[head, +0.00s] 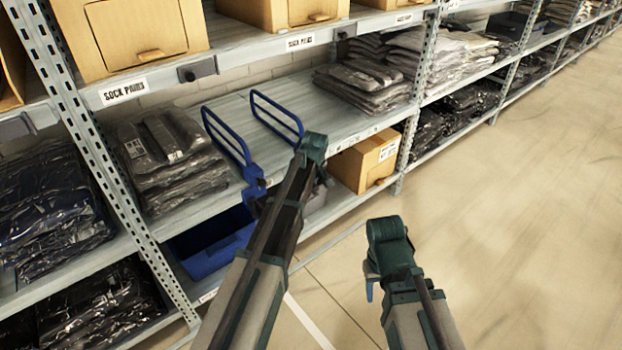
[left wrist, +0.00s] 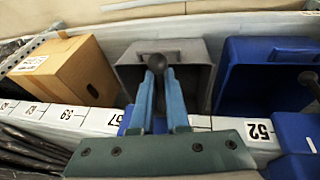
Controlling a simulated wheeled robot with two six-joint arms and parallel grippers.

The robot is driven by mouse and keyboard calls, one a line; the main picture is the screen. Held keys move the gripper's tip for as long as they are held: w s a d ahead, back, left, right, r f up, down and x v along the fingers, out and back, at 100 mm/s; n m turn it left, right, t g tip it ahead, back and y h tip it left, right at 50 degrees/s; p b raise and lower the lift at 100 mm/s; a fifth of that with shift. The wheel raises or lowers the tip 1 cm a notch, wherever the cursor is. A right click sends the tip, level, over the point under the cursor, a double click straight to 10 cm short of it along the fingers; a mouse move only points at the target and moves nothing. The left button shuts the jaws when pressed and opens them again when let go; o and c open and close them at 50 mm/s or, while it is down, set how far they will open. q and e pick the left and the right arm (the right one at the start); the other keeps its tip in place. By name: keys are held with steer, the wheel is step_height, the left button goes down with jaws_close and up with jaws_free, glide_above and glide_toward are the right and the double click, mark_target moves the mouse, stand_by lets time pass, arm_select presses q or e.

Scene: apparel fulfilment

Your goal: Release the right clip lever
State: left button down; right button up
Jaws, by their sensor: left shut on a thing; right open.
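Two blue wire dividers stand on the middle shelf in the head view, the left divider (head: 228,138) and the right divider (head: 277,115). My left gripper (head: 322,178) is at the shelf's front edge by the right divider, its fingertips mostly hidden. In the left wrist view its two blue fingers (left wrist: 160,78) are shut on the right clip lever, whose dark round knob (left wrist: 165,62) shows at the tips. Another dark knob (left wrist: 308,80) shows at the right edge there. The left divider's blue clip (head: 254,184) is on the shelf lip. My right gripper (head: 370,282) is open over the floor, clear of the shelf.
Below are a blue bin (head: 205,262), a grey bin (left wrist: 130,75) and a cardboard box (head: 365,160). Bagged clothes (head: 170,150) lie left of the dividers, more bags (head: 365,85) to the right. A perforated upright (head: 115,190) stands at left. The floor (head: 520,230) is clear.

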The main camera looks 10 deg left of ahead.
arm_select(q)
steer(key=shift+r+h, duration=0.1)
steer(key=shift+h, duration=0.2)
stand_by(0.4)
steer(key=c, duration=0.9)
jaws_free()
steer(key=shift+r+p, duration=0.1)
steer(key=shift+p, duration=0.2)
steer(key=p+v, duration=1.3)
steer(key=shift+w+r, duration=0.1)
steer(key=shift+r, duration=0.3)
